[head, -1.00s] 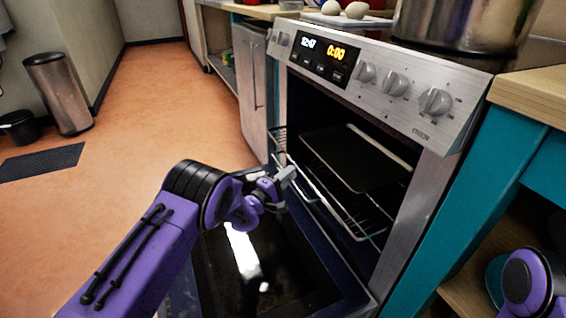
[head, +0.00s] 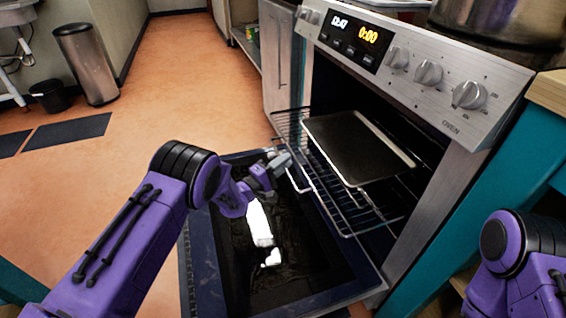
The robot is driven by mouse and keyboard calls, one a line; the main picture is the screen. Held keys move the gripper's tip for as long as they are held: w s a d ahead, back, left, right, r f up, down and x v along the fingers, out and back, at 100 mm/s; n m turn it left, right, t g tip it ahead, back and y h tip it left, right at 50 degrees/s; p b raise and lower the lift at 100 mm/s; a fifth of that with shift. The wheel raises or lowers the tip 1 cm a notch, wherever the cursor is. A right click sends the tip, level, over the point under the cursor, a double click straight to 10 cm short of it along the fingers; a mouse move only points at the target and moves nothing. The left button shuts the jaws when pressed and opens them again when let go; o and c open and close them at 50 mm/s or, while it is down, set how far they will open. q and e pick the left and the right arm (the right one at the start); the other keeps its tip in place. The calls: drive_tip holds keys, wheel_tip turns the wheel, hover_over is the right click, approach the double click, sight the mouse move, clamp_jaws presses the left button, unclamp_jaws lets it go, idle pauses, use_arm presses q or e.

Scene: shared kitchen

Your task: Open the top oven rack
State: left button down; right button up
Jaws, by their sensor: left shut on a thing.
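The oven (head: 430,75) has its door (head: 350,285) folded down and open. The top oven rack (head: 345,228) is a wire rack that sticks out of the oven cavity over the door. A dark flat baking tray (head: 352,148) with a pale rim lies on the rack. My left gripper (head: 287,160) is at the front edge of the rack and is shut on it. The fingers are small in view and partly merge with the wires. My right arm shows at the lower right, but its gripper is out of view.
A large metal pot (head: 500,18) stands above the oven at the top right. A teal cabinet (head: 470,195) is to the right of the oven. A trash can (head: 87,65) and dark mats stand far left.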

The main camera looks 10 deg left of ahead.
use_arm(q)
drive_tip(key=c, duration=1.2)
unclamp_jaws()
drive_tip(key=shift+s+a, duration=0.1)
drive_tip(key=p+v, duration=0.2)
drive_tip(key=v, duration=0.8)
drive_tip(key=shift+s+a+f, duration=0.1)
drive_tip(key=shift+a, duration=0.05)
